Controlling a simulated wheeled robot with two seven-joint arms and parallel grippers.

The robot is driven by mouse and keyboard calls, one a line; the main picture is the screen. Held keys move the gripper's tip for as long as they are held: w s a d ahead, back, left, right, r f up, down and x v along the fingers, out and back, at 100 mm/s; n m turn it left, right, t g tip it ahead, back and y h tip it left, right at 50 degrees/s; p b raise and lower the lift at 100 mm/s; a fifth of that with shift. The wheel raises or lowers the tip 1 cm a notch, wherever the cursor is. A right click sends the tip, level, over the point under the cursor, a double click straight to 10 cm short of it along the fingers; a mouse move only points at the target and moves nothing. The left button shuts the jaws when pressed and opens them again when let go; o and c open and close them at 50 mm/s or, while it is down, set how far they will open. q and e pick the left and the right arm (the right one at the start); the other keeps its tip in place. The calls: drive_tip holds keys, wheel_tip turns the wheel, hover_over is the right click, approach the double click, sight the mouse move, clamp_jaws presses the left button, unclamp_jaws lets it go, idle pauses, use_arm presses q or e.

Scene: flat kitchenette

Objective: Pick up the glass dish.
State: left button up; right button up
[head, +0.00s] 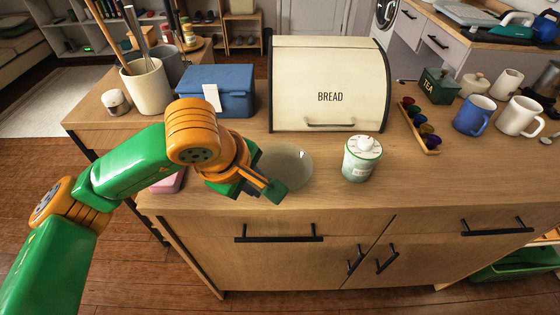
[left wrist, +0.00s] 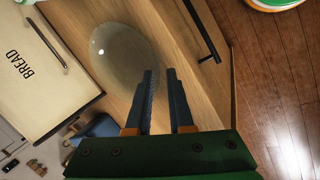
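The glass dish (head: 291,163) is a round, clear, shallow dish on the wooden counter, in front of the bread box. My left gripper (head: 272,190) is at the dish's near left side in the head view and covers part of its edge. In the left wrist view the dish (left wrist: 120,60) lies beyond the fingertips, to the upper left. The left gripper (left wrist: 159,72) is open with a narrow gap and nothing held between its fingers. One finger overlaps the dish's edge in the picture; whether it touches cannot be told. My right gripper is in neither view.
The cream bread box (head: 328,85) stands behind the dish, and a green-and-white jar (head: 360,160) to its right. A blue box (head: 216,90) is behind my left arm. A spice rack (head: 420,128) and mugs (head: 474,116) stand further right. The counter's front edge is close to the dish.

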sight(264, 198)
use_arm(q)
drive_tip(key=x, duration=0.2)
drive_tip(key=shift+d+f, duration=0.2)
drive_tip(key=shift+f, duration=0.1)
drive_tip(key=shift+w+d+f, duration=0.2)
drive_tip(key=shift+w, duration=0.2)
drive_tip(key=shift+s+a+r, duration=0.1)
drive_tip(key=shift+s+a, duration=0.05)
drive_tip(key=shift+s, duration=0.05)
clamp_jaws()
drive_tip(key=shift+w, duration=0.1)
idle(0.4)
